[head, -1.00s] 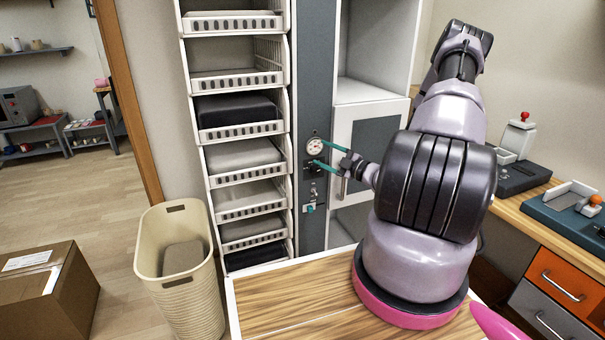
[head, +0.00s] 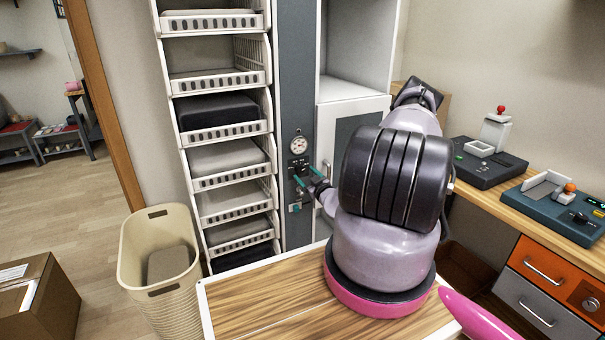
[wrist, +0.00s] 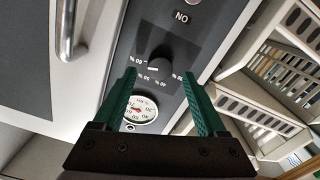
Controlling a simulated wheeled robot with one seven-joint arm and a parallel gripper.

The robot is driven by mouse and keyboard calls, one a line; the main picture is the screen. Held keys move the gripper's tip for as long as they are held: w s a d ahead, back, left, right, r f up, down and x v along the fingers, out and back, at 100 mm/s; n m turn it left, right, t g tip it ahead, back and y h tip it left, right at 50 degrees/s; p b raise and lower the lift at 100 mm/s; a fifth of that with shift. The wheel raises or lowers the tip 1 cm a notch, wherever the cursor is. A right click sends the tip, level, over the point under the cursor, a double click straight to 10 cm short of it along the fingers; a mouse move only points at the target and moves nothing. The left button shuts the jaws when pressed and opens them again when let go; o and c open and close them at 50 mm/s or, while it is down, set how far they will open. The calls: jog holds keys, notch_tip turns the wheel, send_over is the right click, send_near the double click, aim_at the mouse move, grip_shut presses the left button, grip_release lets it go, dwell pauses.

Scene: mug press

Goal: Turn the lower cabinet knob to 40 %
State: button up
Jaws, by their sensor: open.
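The dark round knob (wrist: 160,57) sits on the grey cabinet panel in the wrist view, with white percent marks around it. A short pale mark shows at its edge; I cannot read its setting surely. My gripper (wrist: 159,74) is open, its two green fingers on either side of the knob. I see no clear contact. In the head view my gripper (head: 304,175) is at the panel, below the round gauge (head: 299,145), and partly covers the knob area. The gauge also shows between the fingers in the wrist view (wrist: 140,108).
A switch marking "ON" (wrist: 182,16) appears upside down near the knob. A metal door handle (wrist: 67,30) is at the left of the wrist view. White baskets (head: 228,159) stand left of the panel. A wooden worktop (head: 270,290) lies in front.

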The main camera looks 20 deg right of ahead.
aim_at(300, 169)
jog(key=shift+w, duration=1.3)
grip_shut()
